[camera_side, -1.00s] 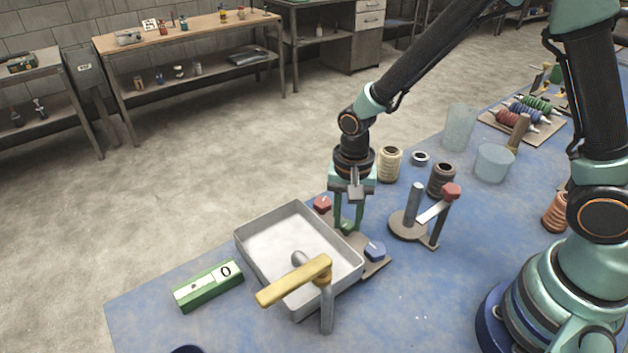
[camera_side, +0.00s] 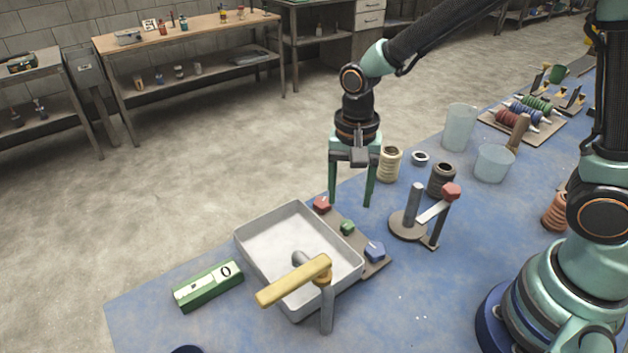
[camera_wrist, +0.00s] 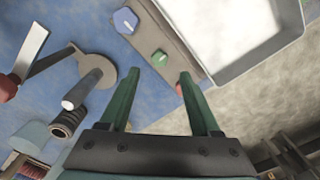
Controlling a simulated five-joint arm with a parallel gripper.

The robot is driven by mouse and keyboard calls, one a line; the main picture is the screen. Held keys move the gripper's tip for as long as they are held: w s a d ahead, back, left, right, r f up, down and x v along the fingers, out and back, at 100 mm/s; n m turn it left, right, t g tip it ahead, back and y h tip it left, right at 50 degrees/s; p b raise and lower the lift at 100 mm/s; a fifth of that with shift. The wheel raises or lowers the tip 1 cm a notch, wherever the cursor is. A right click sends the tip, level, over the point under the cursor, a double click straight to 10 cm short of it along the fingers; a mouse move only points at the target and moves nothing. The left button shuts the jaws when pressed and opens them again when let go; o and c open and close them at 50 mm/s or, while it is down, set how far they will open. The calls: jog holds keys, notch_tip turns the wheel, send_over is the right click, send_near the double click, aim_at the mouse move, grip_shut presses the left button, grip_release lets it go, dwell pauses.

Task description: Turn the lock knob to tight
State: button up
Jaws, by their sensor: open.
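A narrow plate (camera_side: 379,264) beside the grey tray carries a red knob (camera_side: 322,204), a green knob (camera_side: 347,227) and a blue knob (camera_side: 375,250). I cannot tell from a label which is the lock knob. My gripper (camera_side: 350,204) is open and empty, with its two green fingers pointing down above the plate, nearest the red and green knobs. In the wrist view, the green knob (camera_wrist: 159,58) lies ahead of and between the fingertips (camera_wrist: 160,78). There the blue knob (camera_wrist: 126,20) is beyond it, and the red knob (camera_wrist: 180,89) is partly hidden by a finger.
The grey tray (camera_side: 251,250) has a yellow-handled lever (camera_side: 295,281) at its front. A crank stand with a red grip (camera_side: 451,191) is to the right. Beige (camera_side: 389,164) and dark (camera_side: 441,180) spools stand behind. A green box marked 0 (camera_side: 208,286) is at left.

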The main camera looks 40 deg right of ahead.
notch_tip(320, 180, up, 6)
jog(key=shift+f, duration=0.2)
jog(key=s+d+r+n+t, duration=0.5)
jog(key=s+d+r+n, duration=0.1)
jog(key=d+r+n, duration=0.3)
jog(key=shift+s+d+t, duration=0.25)
jog(key=shift+d+t, duration=0.05)
jog(key=shift+d, duration=0.1)
jog(key=shift+r, duration=0.1)
dwell(0.4)
